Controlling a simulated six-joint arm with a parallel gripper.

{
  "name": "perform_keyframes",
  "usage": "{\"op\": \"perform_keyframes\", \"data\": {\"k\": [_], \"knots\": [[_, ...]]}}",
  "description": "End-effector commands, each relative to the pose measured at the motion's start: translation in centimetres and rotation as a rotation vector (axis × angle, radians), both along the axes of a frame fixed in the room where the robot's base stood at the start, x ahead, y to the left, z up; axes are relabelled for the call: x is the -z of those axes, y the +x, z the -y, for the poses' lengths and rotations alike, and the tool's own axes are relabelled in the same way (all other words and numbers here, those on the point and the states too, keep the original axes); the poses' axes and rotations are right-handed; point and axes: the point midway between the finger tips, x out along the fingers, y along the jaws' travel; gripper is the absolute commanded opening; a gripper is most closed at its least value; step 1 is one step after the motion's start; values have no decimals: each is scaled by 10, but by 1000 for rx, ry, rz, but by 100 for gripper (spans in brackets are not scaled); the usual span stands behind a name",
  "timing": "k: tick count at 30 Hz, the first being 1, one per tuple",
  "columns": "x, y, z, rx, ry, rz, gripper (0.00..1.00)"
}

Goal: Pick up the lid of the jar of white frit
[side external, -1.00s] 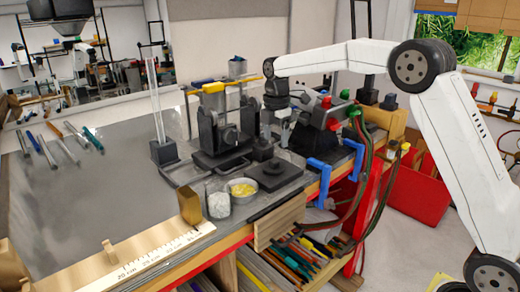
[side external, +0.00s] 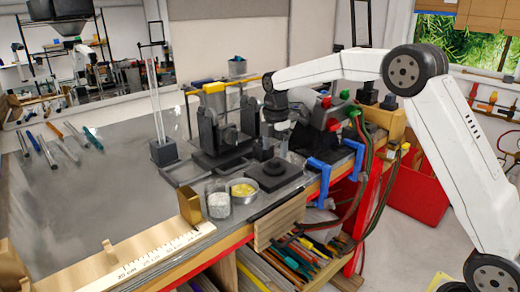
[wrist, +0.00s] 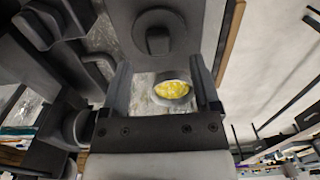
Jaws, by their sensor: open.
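A small glass jar of white frit (side external: 218,203) stands near the front edge of the bench; I cannot make out a separate lid on it. Right behind it is a shallow dish of yellow frit (side external: 243,188), also in the wrist view (wrist: 172,88). A dark round piece with a raised central knob (side external: 274,168) lies on a dark square plate; it shows at the top of the wrist view (wrist: 158,25). I cannot tell whether it is the lid. My gripper (wrist: 160,65) is open and empty, pointing down above the bench, behind and right of the jar (side external: 285,147).
A dark apparatus with a yellow top (side external: 215,88) stands left of my gripper. Blue clamps (side external: 318,172) grip the bench edge at right. Upright glass rods (side external: 154,100) stand farther back.

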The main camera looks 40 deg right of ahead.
Motion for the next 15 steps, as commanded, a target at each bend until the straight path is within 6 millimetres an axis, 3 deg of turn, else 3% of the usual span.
{"op": "perform_keyframes", "data": {"k": [9, 15], "knots": [[35, 1, 1, 1, -1, -1, 79], [42, 2, 1, 1, -1, 2, 79]]}}
